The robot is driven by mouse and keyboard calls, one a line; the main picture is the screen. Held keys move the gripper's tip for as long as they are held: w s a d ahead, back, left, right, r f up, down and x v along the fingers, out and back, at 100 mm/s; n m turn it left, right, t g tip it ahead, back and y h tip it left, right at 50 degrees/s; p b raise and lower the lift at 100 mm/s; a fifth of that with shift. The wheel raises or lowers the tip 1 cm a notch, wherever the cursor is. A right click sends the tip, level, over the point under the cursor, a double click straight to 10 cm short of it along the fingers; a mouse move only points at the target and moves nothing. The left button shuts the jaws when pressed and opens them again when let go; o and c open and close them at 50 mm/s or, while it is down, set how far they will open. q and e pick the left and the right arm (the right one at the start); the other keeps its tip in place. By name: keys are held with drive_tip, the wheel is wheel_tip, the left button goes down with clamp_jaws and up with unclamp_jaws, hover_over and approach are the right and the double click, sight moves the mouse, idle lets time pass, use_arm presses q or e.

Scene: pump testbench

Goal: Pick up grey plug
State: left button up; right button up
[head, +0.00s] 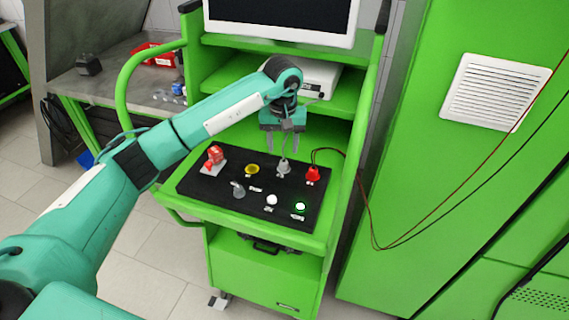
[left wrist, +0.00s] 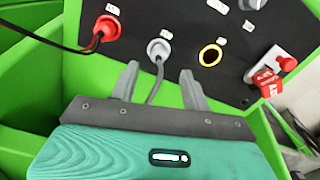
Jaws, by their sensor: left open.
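The grey plug (head: 283,166) stands in the black panel (head: 214,189) on the green bench, between a yellow-ringed hole and a red plug. In the left wrist view the grey plug (left wrist: 159,49) sits in a socket, with a grey cable running from it toward me between my fingers. My left gripper (head: 283,148) is open, fingers pointing down just above and behind the plug. In the left wrist view its two fingertips (left wrist: 159,70) lie either side of the cable, just short of the plug. No contact with the plug is visible. My right gripper is not in view.
The red plug (head: 312,175) with its cable is right of the grey plug. A red switch (head: 214,157), yellow ring (head: 252,170), grey knob (head: 238,190), white button (head: 271,200) and green-lit button (head: 300,207) share the panel. A shelf with a white device (head: 318,78) is behind.

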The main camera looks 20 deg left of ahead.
sight(284, 161)
use_arm(q)
drive_tip(key=shift+f, duration=0.15)
drive_tip(key=shift+f+p, duration=0.2)
drive_tip(key=shift+p, duration=0.1)
wheel_tip(284, 161, down, 4)
drive_tip(key=shift+d+p, duration=0.1)
drive_tip(key=shift+p, duration=1.1)
drive_tip(key=shift+f, duration=0.4)
drive_tip(key=c, duration=0.9)
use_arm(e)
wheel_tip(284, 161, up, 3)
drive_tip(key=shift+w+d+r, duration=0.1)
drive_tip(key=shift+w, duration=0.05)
